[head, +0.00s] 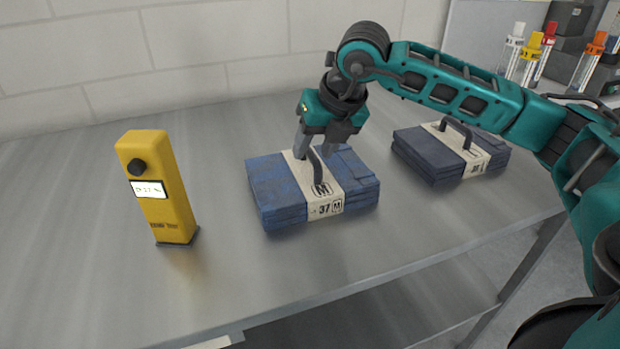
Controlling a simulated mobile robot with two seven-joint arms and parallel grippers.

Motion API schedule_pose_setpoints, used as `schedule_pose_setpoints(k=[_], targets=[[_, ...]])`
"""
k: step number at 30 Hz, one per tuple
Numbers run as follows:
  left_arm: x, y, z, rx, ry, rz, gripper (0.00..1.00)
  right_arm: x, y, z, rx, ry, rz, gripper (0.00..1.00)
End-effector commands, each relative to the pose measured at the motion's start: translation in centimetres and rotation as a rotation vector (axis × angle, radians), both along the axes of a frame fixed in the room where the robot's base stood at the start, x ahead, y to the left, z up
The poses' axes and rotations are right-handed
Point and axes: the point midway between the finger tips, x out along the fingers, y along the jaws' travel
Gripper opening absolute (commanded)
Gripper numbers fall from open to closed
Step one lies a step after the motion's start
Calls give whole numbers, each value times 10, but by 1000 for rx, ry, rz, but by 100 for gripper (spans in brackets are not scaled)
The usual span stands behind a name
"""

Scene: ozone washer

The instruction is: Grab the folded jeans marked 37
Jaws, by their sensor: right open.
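The folded blue jeans (275,192) lie on the metal table, wrapped in a pale paper band (325,206) printed "37" and "M". A dark handle loop (317,165) stands up from the top of the band. My right gripper (315,155) points down just over this stack, its open fingers at the handle. I cannot tell whether the fingers touch the handle. My left gripper does not show.
A second, darker folded stack (425,158) with a banded handle lies to the right, partly near my right arm. A yellow device (158,190) with a display stands at left. Several capped tubes (530,55) stand at the back right. The table's front (390,265) is clear.

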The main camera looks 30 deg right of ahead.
Motion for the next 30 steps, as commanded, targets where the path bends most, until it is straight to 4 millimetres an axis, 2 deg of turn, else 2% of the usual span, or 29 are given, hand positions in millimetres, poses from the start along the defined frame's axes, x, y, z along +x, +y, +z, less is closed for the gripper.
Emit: schedule_pose_setpoints(k=[3,11,25,30], targets=[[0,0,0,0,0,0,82,5,1,-11,1,1,-1,46],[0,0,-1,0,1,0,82,6,1,-13,0,-1,0,46],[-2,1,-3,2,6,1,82,6,1,-13,0,0,0,1],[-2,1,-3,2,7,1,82,6,1,-13,0,0,0,0]])
